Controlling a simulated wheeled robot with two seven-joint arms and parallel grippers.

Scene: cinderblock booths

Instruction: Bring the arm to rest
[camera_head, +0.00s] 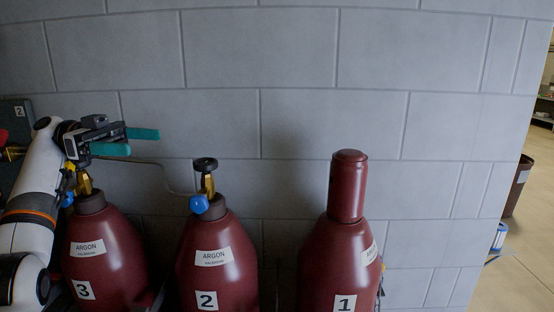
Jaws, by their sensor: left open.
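My left gripper (130,141) is at the left of the head view, over the top of the argon cylinder marked 3 (103,247). Its two teal fingers point right and stand apart, with nothing between them. My white left arm (30,190) comes up along the left edge. The gripper partly hides the brass valve of cylinder 3. My right gripper is not in view.
Cylinder 2 (217,255) stands in the middle with a brass valve, a black knob (205,164) and a blue part. Cylinder 1 (340,260) wears a tall cap. A block wall (300,60) rises behind. Open floor (520,240) shows at right.

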